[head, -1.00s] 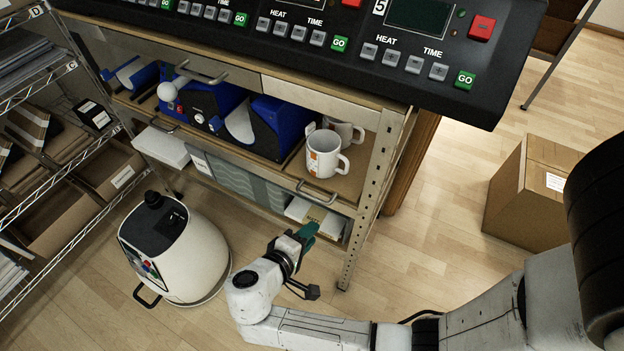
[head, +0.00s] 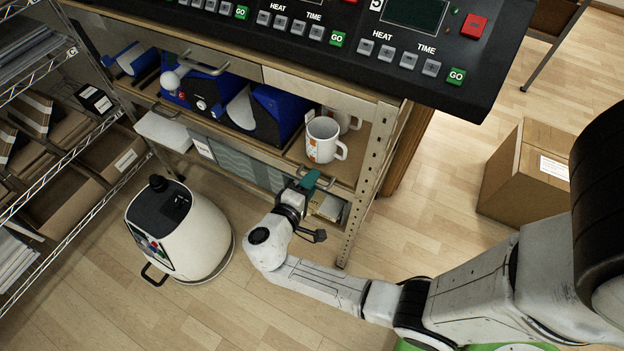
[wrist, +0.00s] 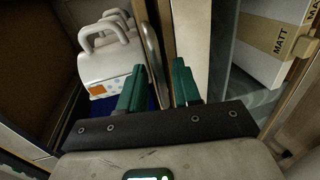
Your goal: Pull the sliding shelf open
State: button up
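The sliding shelf (head: 346,172) is the wooden board in the right bay of the bench, with white mugs (head: 324,141) on it. Its front edge is level with the bench front. In the wrist view, its metal bar handle (wrist: 151,62) runs lengthwise between my green fingertips, nearer the left one. In the wrist view, the fingers of my gripper (wrist: 160,80) are apart, with no visible grip on the handle.
Blue machines (head: 243,112) stand on the shelf left of the mugs. Boxes (head: 327,207) lie on the level below. A white rounded robot (head: 180,232) stands on the floor to the left. A cardboard box (head: 522,175) is at the right.

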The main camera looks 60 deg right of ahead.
jog(key=shift+d+f, duration=0.15)
jog(key=shift+d, duration=0.3)
grip_shut()
dwell(0.4)
